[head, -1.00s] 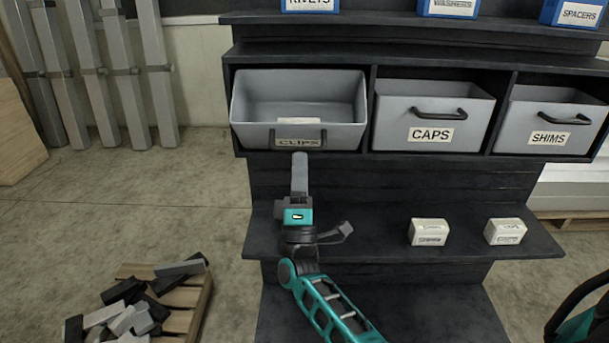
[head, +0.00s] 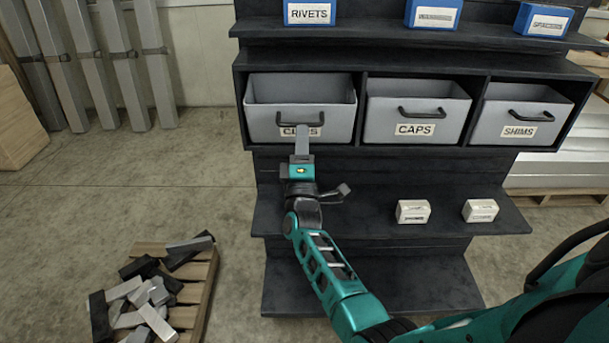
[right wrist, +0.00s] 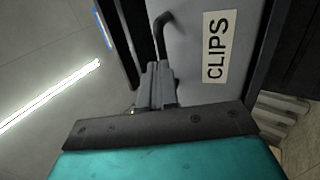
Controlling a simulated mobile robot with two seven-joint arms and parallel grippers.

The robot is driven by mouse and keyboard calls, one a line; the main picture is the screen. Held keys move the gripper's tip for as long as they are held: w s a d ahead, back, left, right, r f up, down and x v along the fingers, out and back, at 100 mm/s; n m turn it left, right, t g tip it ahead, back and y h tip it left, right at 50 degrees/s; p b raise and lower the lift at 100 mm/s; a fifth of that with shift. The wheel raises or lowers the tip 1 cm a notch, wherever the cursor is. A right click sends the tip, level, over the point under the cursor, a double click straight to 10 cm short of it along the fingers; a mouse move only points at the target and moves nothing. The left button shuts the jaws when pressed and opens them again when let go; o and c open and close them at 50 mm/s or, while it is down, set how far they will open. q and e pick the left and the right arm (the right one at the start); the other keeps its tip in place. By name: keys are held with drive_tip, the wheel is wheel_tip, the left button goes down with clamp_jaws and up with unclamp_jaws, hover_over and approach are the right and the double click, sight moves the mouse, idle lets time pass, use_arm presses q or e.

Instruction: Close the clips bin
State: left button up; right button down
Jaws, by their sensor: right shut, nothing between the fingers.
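The grey clips bin (head: 270,121) sits in the left opening of the dark shelf unit, its front nearly upright, much like the caps bin beside it. Its dark handle (head: 300,116) is on the front, above the CLIPS label. My right gripper (head: 302,132) is shut and empty in front of the bin's lower front, partly covering the label. In the right wrist view, the closed fingers (right wrist: 156,82) are close to the handle (right wrist: 160,32) and the bin front, beside the CLIPS label (right wrist: 216,47). I cannot tell whether they touch. My left gripper is out of view.
The caps bin (head: 400,113) and shims bin (head: 515,117) fill the openings to the right. Blue boxes stand on the shelf above, and two white boxes (head: 413,211) on the shelf below. A pallet (head: 197,295) with metal offcuts lies on the floor at left.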

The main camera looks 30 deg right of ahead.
sight(301, 114)
drive_tip(key=shift+r+p+x, duration=0.25)
drive_tip(key=shift+p+x, duration=0.1)
drive_tip(key=shift+x, duration=1.1)
drive_tip(key=shift+r, duration=0.4)
drive_tip(key=shift+s, duration=0.1)
